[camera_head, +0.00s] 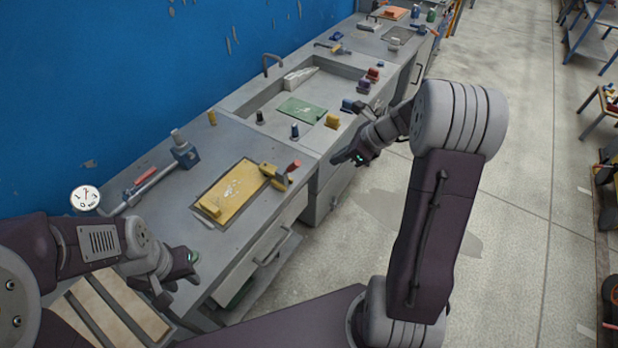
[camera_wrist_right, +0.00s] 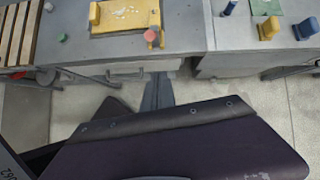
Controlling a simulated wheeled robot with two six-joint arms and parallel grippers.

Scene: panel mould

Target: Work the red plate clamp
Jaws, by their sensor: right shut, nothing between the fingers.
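A toggle-like clamp (camera_head: 272,172) with a yellow body and a red tip (camera_head: 293,165) sits at the right edge of a yellow plate (camera_head: 240,185) on the near bench. The red tip also shows in the right wrist view (camera_wrist_right: 152,34), beside the plate (camera_wrist_right: 120,14). I cannot tell the clamp's exact position, open or closed. My right gripper (camera_head: 345,158) is shut and empty, in the air in front of the bench, to the right of the clamp and apart from it. In the right wrist view its fingers (camera_wrist_right: 158,92) are together. My left gripper (camera_head: 185,262) hangs near the bench's left front corner; its fingers are unclear.
Beyond the near bench is a recessed sink-like bay with a green plate (camera_head: 302,110) and a yellow block (camera_head: 332,121). A blue vise-like fitting (camera_head: 185,152) and a gauge (camera_head: 85,197) stand at the back left. The floor (camera_head: 520,200) to the right is open.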

